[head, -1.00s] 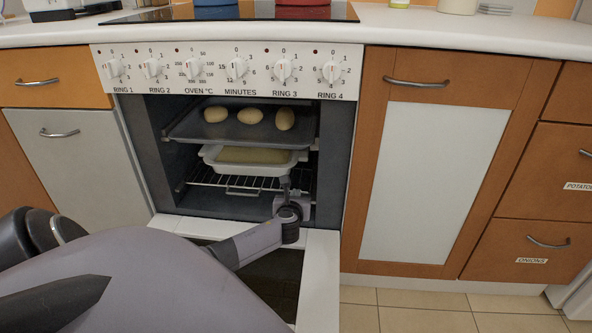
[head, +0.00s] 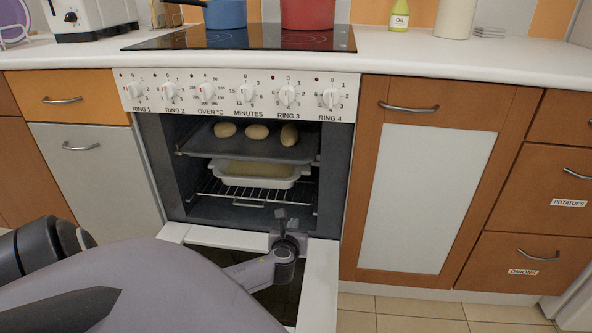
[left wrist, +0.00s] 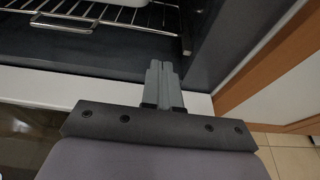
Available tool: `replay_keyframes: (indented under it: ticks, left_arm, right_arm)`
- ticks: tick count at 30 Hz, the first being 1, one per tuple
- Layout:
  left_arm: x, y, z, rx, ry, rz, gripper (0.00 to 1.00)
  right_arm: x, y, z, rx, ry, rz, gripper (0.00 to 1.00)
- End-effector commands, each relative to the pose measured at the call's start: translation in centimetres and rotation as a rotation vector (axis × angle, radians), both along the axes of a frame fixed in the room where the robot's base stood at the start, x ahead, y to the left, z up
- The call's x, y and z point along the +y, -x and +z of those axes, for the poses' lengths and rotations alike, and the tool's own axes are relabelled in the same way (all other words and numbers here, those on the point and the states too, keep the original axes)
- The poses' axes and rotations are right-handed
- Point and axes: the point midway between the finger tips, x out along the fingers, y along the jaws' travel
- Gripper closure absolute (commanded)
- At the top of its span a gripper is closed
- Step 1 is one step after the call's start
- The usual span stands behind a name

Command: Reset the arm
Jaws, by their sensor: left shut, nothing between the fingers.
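My left gripper (head: 281,216) is in front of the open oven, above the lowered oven door (head: 322,285). In the left wrist view its two fingers (left wrist: 163,70) are together with nothing between them. My right gripper is not in view.
The stove top carries a blue pot (head: 225,13) and a red pot (head: 308,14). A toaster (head: 92,20) and an oil bottle (head: 399,16) stand on the worktop. A wooden cabinet (head: 370,180) is right of the oven. Tiled floor (head: 400,312) lies below.

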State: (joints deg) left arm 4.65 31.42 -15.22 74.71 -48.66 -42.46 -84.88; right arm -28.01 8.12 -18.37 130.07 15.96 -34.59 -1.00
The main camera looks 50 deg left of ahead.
Motion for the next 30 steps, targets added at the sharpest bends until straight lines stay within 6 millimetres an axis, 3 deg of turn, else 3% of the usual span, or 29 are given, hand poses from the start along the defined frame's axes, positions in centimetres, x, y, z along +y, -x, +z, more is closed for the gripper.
replay_keyframes:
  ticks: [6, 17, 20, 23, 27, 30]
  left_arm:
    - [-1.8, 2.1, 1.0, 0.000, 0.001, 0.000, 1.00]
    - [-2.3, 2.6, 0.9, -0.002, 0.005, 0.001, 1.00]
    - [-3.5, 2.9, 0.4, -0.023, 0.077, 0.002, 1.00]
    - [-7.1, 3.7, -0.9, -0.086, 0.296, 0.017, 1.00]
    - [-15.6, 6.1, -2.3, -0.213, 0.829, 0.101, 1.00]
    - [-22.0, 8.3, -1.9, -0.289, 1.254, 0.219, 1.00]
  right_arm:
    - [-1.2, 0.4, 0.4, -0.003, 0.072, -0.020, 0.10]
    - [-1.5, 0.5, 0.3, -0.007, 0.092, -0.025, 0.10]
    - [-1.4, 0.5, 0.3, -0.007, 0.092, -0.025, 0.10]
    - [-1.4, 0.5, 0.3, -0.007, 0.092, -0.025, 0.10]
    - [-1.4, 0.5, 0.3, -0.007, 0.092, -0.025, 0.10]
    - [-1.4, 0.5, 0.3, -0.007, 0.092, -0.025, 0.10]
